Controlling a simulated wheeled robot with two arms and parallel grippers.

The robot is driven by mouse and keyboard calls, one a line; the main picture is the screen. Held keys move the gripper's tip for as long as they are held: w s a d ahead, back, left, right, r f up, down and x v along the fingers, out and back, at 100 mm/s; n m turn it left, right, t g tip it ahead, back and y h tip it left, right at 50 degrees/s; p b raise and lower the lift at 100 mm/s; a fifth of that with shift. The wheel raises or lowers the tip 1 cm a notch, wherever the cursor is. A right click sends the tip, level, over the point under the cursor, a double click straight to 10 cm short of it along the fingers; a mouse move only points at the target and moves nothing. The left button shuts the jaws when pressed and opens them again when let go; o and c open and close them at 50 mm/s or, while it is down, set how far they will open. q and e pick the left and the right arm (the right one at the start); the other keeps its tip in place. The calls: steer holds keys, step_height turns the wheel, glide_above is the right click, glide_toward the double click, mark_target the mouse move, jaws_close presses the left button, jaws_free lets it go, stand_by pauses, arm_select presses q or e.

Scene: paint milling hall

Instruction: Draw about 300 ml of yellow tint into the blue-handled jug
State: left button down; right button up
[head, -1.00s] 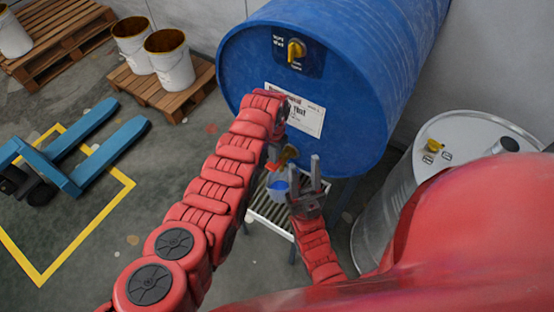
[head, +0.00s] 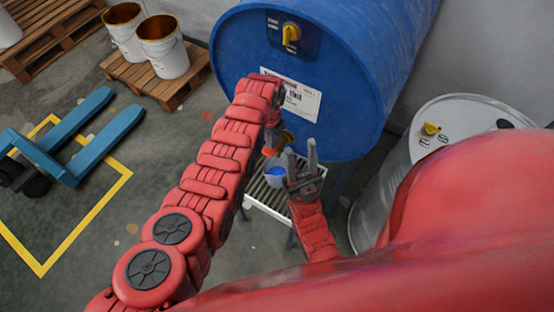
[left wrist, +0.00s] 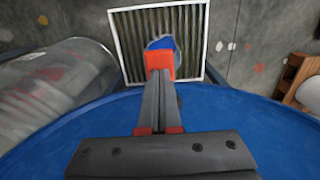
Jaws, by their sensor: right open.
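The blue drum (head: 345,60) lies on its side with a white label. Its brass tap (head: 285,138) has a red lever (head: 268,152). Below the tap is the jug (head: 276,173), with blue showing; its handle is hard to make out. It also shows in the left wrist view (left wrist: 158,43). My left gripper (left wrist: 160,80) reaches down the drum's face, its fingers close together and their tips at the red lever; I cannot tell whether they clasp it. My right gripper (head: 301,150) is open, fingers upward, just right of the jug. No tint stream is visible.
A slatted stand (head: 262,192) is under the jug. A grey steel drum (head: 395,185) stands at the right. White buckets (head: 165,55) on a pallet (head: 155,88) and a blue pallet jack (head: 95,140) are at the left. The grey floor between is clear.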

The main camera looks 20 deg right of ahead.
arm_select(q)
steer(key=shift+f+b, duration=1.9)
steer(key=shift+f, duration=0.3)
steer(key=shift+r, duration=0.1)
stand_by(2.0)
step_height(320, 180, up, 6)
steer(key=p, duration=0.5)
steer(key=shift+r, duration=0.55)
steer(key=shift+f, duration=0.1)
